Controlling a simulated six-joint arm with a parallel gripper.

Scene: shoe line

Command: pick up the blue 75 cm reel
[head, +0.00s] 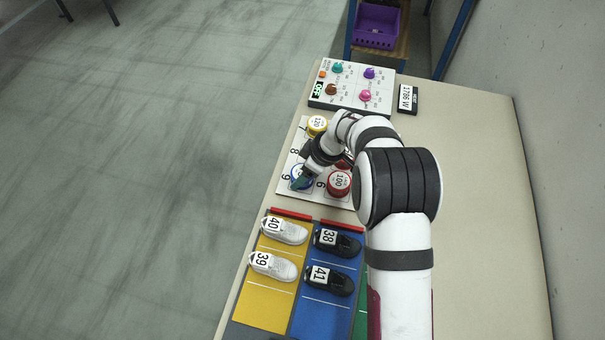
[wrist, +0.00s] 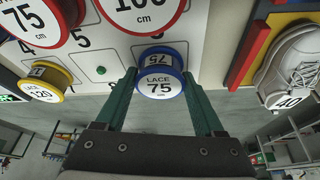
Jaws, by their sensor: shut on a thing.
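The blue 75 cm lace reel (wrist: 160,84) sits between the two green fingers of my gripper (wrist: 165,100) in the wrist view, its white label reading "LACE 75 cm". My gripper is shut on it. In the head view my gripper (head: 299,183) is over the blue reel (head: 303,172), at the left edge of the white numbered board (head: 288,158), and partly covers the reel. I cannot tell whether the reel is lifted off the board.
A red 100 reel (head: 339,183) stands close to the right of the blue reel. A yellow 120 reel (head: 317,125) is farther back. A knob panel (head: 352,88) lies behind the board. White shoes (head: 284,230) and black shoes (head: 337,242) lie in front on coloured mats.

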